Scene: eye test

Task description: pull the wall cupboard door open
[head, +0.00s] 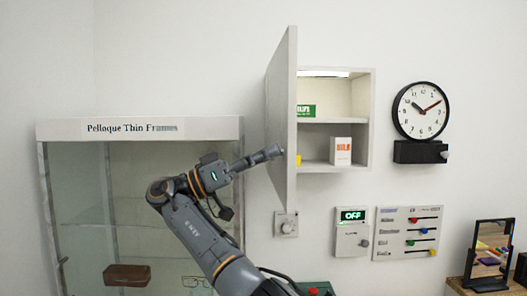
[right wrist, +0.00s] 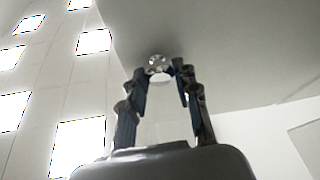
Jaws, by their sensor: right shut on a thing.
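The wall cupboard (head: 368,112) hangs on the white wall, and its grey door (head: 281,100) stands wide open, swung out towards me with its outer face to the left. The door hides the cupboard's left side. My right gripper (head: 274,153) is at the door's outer face, near its free edge and low down. In the right wrist view its fingers are closed around a small round metal knob (right wrist: 157,63) on the door (right wrist: 215,45). In the head view the gripper hides the knob. My left gripper is not in view.
Inside the cupboard are a green box (head: 306,111) and a white box (head: 341,151). A glass display case (head: 140,129) stands left, behind my arm. A clock (head: 420,111), a panel marked OFF (head: 352,238) and a slider panel (head: 407,234) are on the wall, right.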

